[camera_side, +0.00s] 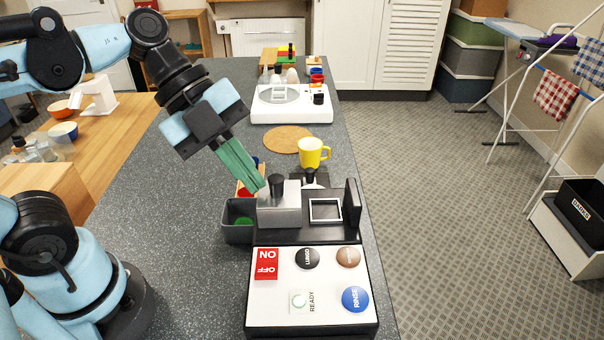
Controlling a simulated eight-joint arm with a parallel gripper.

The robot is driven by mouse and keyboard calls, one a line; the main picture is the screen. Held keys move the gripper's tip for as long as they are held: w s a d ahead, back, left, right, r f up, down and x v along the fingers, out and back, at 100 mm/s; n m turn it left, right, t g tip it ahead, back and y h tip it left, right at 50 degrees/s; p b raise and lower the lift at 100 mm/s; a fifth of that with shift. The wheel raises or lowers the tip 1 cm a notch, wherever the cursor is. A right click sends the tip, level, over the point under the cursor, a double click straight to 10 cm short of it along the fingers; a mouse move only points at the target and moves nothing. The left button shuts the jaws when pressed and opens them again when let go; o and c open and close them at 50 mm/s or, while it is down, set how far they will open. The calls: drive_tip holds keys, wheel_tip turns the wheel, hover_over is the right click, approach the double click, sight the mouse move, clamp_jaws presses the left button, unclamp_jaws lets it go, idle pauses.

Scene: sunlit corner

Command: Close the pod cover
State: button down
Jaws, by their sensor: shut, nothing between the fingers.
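The machine's dark bed (290,236) lies behind its white button panel. A silver block (280,212) with a black knob (276,183) on top sits on the left of the bed; it looks like the pod cover. To its right a pale square frame (325,210) surrounds an opening, which is uncovered. A black upright plate (352,205) stands at the bed's right end. My gripper (261,186) slants down from the upper left, its green fingers shut and empty. The fingertips are close to the left of the knob; I cannot tell whether they touch it.
A grey bin (238,233) sits left of the block. A yellow mug (312,152) stands behind the bed, near a round cork mat (288,139).

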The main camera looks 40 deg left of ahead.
drive_tip(key=shift+w, duration=0.1)
drive_tip(key=shift+w+d, duration=2.4)
drive_tip(key=shift+d, duration=0.1)
drive_tip(key=shift+s, duration=0.1)
